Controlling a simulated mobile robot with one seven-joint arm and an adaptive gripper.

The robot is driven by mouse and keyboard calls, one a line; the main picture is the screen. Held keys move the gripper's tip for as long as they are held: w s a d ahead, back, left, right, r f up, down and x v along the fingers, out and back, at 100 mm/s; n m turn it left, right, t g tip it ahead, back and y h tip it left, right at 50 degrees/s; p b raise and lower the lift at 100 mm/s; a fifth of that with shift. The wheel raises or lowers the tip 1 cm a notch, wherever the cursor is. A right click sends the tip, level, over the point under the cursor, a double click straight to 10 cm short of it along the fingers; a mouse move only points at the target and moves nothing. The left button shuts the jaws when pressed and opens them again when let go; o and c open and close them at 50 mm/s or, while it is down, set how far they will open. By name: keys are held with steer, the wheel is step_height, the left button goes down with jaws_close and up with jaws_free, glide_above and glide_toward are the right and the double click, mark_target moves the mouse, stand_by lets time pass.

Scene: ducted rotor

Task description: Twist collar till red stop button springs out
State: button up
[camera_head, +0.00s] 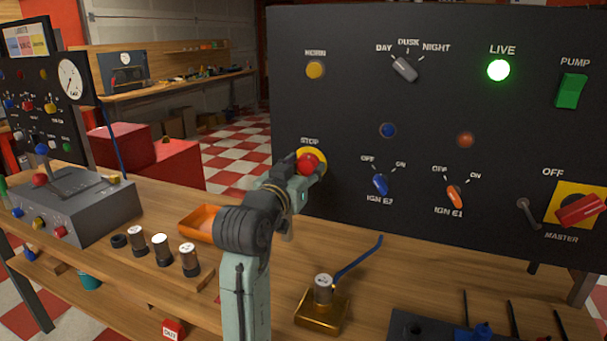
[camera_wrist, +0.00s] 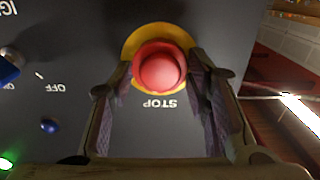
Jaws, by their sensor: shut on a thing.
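The red stop button (camera_head: 307,162) sits on a yellow ring on the black panel, under the word STOP. In the wrist view the red button (camera_wrist: 159,68) is seen face on, with its yellow ring (camera_wrist: 133,42) around it and the STOP lettering upside down. My gripper (camera_head: 309,168) reaches the button from the front. In the wrist view my gripper's fingers (camera_wrist: 160,78) are on both sides of the red button, shut on it. A collar apart from the button's red head cannot be told. Whether the button is pressed in or out cannot be told.
The panel (camera_head: 345,110) also carries a yellow HORN button (camera_head: 315,69), blue (camera_head: 380,184) and orange (camera_head: 454,196) ignition switches, and a lit green LIVE lamp (camera_head: 498,69).

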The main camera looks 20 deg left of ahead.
steer(key=shift+m+b, duration=1.45)
steer(key=shift+m, duration=0.85)
steer(key=o, duration=1.2)
steer(key=shift+c, duration=0.2)
steer(key=s, duration=1.2)
steer(key=shift+a, duration=0.15)
steer(key=shift+a+r, duration=0.1)
